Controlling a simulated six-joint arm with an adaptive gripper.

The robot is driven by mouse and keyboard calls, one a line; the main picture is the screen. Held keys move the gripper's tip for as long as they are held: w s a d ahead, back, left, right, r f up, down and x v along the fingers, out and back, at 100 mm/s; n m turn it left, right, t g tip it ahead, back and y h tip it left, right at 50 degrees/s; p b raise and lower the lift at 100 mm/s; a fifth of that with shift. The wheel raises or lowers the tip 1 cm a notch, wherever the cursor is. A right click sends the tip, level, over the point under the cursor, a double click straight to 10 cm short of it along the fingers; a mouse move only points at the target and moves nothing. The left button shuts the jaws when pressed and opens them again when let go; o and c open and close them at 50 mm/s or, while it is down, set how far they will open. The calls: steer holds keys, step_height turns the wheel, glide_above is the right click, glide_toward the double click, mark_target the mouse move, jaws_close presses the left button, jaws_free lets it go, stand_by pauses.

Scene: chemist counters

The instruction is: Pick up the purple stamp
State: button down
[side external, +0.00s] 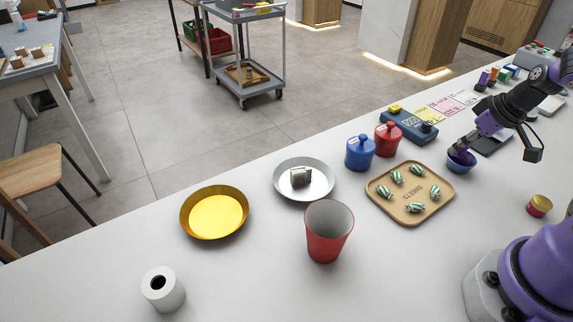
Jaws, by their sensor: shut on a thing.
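My gripper (464,152) reaches down from the right, purple and dark, with its tips low at a small blue bowl (461,166). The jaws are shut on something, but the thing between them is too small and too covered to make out. I cannot tell whether the tips touch the bowl. I cannot clearly identify the purple stamp. Several small coloured blocks (494,77) stand in a row at the far right, behind my gripper. They are too small to tell apart as stamps.
A tray (379,206) with striped sweets lies left of my gripper. Blue (360,154) and red (388,140) jars stand behind it. A red cup (328,235) and gold dish (214,213) are further left. The front counter is mostly clear.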

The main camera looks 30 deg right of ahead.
steer(key=shift+r, duration=0.6)
step_height(320, 180, up, 3)
steer(key=shift+d+f, duration=0.1)
steer(key=w+a+r, duration=0.2)
steer(key=a+r, duration=0.4)
steer(key=a, duration=0.5)
steer(key=m+g+h, duration=0.5)
steer(key=m+h, duration=0.2)
steer(key=m, duration=1.3)
glide_toward(470, 142)
steer(key=d+f, duration=0.2)
steer(key=d, duration=0.1)
steer(key=d+f, duration=0.1)
steer(key=d, duration=0.1)
steer(key=shift+s+d+f, duration=0.2)
steer(key=shift+f, duration=2.05)
